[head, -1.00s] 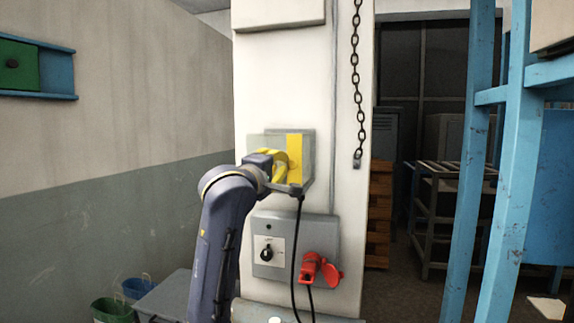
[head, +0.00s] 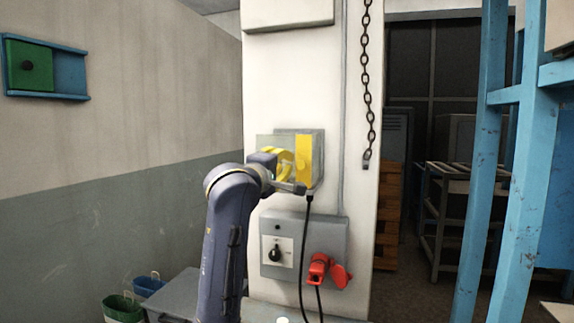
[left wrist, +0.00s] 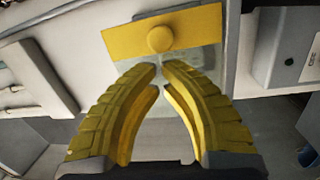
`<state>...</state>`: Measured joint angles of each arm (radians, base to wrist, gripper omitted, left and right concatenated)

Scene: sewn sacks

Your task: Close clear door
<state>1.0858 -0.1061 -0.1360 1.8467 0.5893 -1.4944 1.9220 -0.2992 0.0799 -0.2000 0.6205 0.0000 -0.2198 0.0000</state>
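The clear door (head: 264,146) is a see-through panel sticking out to the left of a grey box (head: 318,165) on the white pillar. A yellow strip (head: 304,158) stands upright at the box. In the left wrist view, a yellow strip with a round knob (left wrist: 159,39) borders the clear panel (left wrist: 206,56). My left gripper (left wrist: 161,69) has yellow ribbed fingers with their tips almost together, close to the panel below the knob. Nothing shows held between them; whether they touch the panel I cannot tell. My right gripper is not in view.
A grey switch box (head: 336,236) with a red socket (head: 318,268) sits below on the pillar. A black cable (head: 307,225) hangs past it. A chain (head: 369,80) hangs at the right. A blue frame (head: 482,150) stands further right. A green panel in blue rails (head: 74,74) is on the left wall.

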